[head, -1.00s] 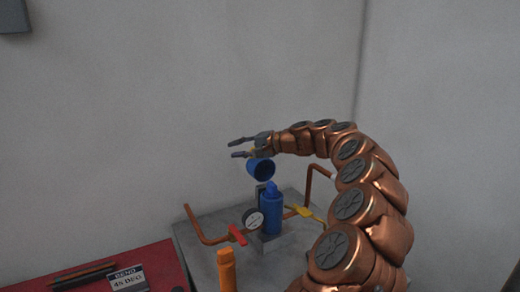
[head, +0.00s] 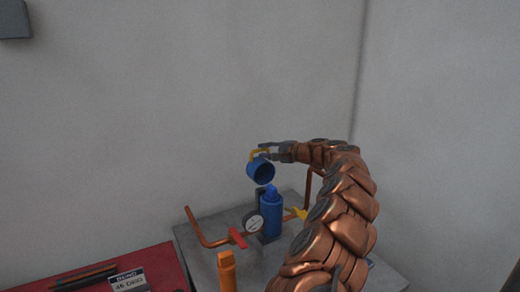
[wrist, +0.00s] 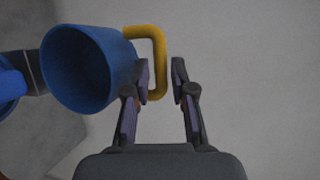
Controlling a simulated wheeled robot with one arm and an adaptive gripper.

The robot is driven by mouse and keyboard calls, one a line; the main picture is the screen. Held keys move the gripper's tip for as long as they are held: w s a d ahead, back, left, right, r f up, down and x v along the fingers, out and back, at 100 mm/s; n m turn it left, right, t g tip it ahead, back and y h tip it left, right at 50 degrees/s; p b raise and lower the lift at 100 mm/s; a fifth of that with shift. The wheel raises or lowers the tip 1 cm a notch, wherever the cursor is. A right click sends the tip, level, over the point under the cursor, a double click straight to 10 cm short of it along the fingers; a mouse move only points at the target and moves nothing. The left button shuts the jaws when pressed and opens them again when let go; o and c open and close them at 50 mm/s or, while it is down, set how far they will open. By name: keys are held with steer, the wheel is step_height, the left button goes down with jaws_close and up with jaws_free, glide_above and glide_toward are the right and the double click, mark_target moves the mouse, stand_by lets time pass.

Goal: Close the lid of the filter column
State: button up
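The filter column (head: 271,213) is a blue upright cylinder on the grey bench. Its blue cup-shaped lid (head: 261,171) stands open above it, tilted with its hollow side showing, and has a yellow handle (head: 258,153). In the wrist view the lid (wrist: 90,68) is at the left, and its yellow handle (wrist: 157,62) reaches toward my gripper (wrist: 161,72). The gripper is open, with a gap between its fingertips. The handle's outer bar lies in or over that gap; I cannot tell its depth. In the head view my gripper (head: 262,150) is right by the handle.
A pressure gauge (head: 253,222), a red valve handle (head: 238,238) and copper pipes (head: 203,235) surround the column. A yellow valve handle (head: 299,213) is at its right. An orange post (head: 227,270) stands in front. A red surface (head: 90,271) is at lower left.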

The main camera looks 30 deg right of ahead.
steer(key=shift+p+x, duration=0.3)
steer(key=shift+x, duration=1)
jaws_close()
